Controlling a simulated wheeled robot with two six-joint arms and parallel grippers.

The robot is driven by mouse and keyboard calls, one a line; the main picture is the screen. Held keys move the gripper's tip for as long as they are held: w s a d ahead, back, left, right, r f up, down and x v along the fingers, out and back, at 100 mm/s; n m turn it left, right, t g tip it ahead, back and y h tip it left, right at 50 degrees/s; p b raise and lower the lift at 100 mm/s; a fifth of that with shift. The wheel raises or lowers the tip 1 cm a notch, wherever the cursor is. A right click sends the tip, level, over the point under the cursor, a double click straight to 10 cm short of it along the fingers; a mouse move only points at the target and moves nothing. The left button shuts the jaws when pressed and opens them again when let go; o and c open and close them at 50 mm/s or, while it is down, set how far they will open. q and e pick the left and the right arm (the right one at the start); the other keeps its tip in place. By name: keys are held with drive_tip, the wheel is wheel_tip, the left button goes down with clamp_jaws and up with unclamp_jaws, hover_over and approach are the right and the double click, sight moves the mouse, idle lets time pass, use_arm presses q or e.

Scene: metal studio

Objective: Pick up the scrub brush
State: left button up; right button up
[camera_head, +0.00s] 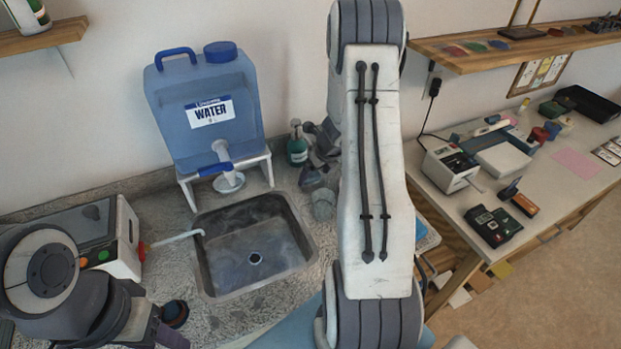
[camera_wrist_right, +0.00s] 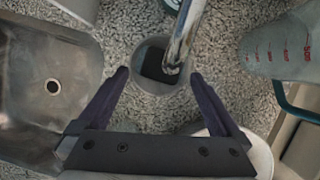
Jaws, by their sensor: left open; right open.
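No thing is plainly a scrub brush. In the right wrist view, a shiny metallic rod (camera_wrist_right: 185,32) rises over a small round cup (camera_wrist_right: 147,82) with a dark inside; I cannot tell whether the rod is a brush handle. My right gripper (camera_wrist_right: 158,76) is open and empty, its fingertips on either side of the cup in the picture. In the head view this gripper (camera_head: 318,168) is partly hidden by my arm, above the grey cup (camera_head: 324,208).
The sink (camera_head: 228,289) is left of the cup. A blue water jug (camera_head: 208,88) on a white stand (camera_head: 266,166) and a green bottle (camera_head: 297,150) are behind. A clear measuring jug (camera_wrist_right: 280,48) stands to the right in the wrist view. A cluttered bench (camera_head: 474,197) is at right.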

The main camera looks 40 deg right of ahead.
drive_tip(key=shift+x, duration=1.15)
drive_tip(key=c, duration=1.3)
drive_tip(key=shift+r, duration=0.15)
